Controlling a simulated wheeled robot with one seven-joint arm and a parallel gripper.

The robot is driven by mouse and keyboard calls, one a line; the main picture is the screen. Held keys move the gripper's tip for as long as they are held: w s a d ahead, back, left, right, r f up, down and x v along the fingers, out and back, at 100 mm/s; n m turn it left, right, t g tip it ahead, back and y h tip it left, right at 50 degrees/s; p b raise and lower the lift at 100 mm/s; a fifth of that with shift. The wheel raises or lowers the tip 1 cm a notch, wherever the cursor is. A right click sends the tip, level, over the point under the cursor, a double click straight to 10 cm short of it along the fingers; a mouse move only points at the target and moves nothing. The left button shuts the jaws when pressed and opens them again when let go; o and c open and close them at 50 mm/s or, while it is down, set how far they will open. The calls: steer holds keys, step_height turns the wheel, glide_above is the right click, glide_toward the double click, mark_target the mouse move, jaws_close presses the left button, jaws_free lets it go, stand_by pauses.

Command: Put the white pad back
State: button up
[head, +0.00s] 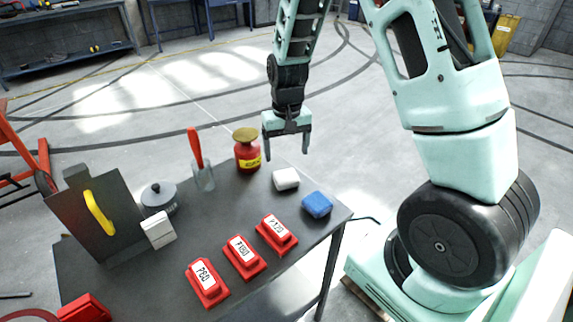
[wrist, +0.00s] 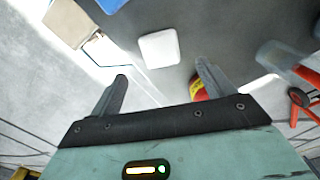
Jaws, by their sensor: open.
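The white pad (head: 286,179) lies on the dark table near its far right edge, beside a blue pad (head: 316,205). My gripper (head: 287,148) is open and empty above the table's far edge, a little above the white pad. In the wrist view the white pad (wrist: 159,48) shows just beyond and between my open fingertips (wrist: 162,70), apart from them. Three red blocks labelled P80 (head: 206,284), P180 (head: 244,257) and P120 (head: 276,235) lie in a row nearer the front.
A red jar with a brass top (head: 247,151), a clear cup with a red-handled tool (head: 203,175), a lidded grey pot (head: 159,197), a small white block (head: 158,229) and an upright dark panel with a yellow handle (head: 99,212) stand along the table's left and back.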

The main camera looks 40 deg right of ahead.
steer(key=s+a+r+n+y, duration=0.1)
steer(key=s+a+r+n, duration=0.1)
steer(key=s+a+r, duration=0.3)
steer(key=a+r+n, duration=0.2)
steer(key=a, duration=0.6)
steer(key=s+a+r+n, duration=0.2)
steer(key=s+a+n, duration=0.2)
steer(key=s, duration=0.5)
steer(key=s+a+r+n, duration=0.2)
steer(key=s+a+n, duration=0.2)
steer(key=s+a, duration=0.3)
steer(key=s, duration=0.3)
steer(key=shift+a, duration=0.2)
